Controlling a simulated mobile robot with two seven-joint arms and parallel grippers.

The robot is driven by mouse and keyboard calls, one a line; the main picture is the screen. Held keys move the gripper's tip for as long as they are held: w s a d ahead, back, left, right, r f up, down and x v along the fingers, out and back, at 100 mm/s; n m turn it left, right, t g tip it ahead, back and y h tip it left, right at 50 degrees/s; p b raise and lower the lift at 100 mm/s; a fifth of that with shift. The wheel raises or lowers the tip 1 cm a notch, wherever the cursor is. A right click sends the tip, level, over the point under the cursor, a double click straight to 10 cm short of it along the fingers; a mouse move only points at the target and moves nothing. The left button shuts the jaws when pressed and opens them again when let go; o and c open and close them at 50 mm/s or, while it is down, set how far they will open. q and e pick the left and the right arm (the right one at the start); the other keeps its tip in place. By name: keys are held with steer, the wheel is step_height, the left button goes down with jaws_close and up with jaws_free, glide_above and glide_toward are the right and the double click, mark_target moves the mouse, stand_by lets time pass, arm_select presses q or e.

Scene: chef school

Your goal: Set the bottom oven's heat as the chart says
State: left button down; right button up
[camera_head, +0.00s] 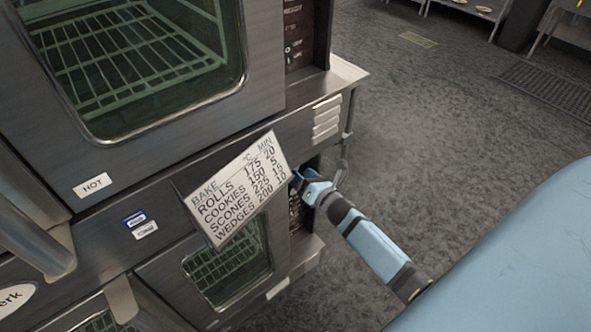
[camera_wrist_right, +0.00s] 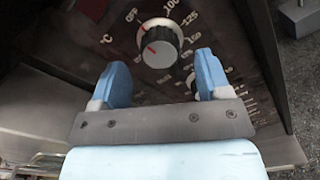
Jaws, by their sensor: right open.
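The chart (camera_head: 238,188) is a tilted white card on the oven front, headed BAKE, °C and MIN, with rows for rolls, cookies, scones and wedges; rolls reads 175 and wedges 200. The bottom oven (camera_head: 185,278) has a small window. Its heat knob (camera_wrist_right: 159,43) shows in the right wrist view, silver-faced with a dark skirt, on a dial marked °C, OFF, 100 and 125. A red mark sits on its lower left side. My right gripper (camera_wrist_right: 160,64) is open, fingers pointing at the knob, apart from it; in the head view it (camera_head: 307,185) is at the panel. My left gripper is out of view.
The upper oven (camera_head: 262,60) has a large window, a HOT label (camera_head: 94,185) and its own side panel (camera_head: 300,35). A ledge (camera_head: 345,75) juts out above my right gripper. Bare grey floor (camera_head: 430,110) lies to the right.

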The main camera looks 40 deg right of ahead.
steer(key=shift+w+a, duration=0.15)
steer(key=shift+w, duration=1.35)
steer(key=shift+c, duration=0.4)
steer(key=c, duration=0.8)
steer(key=shift+c, duration=0.2)
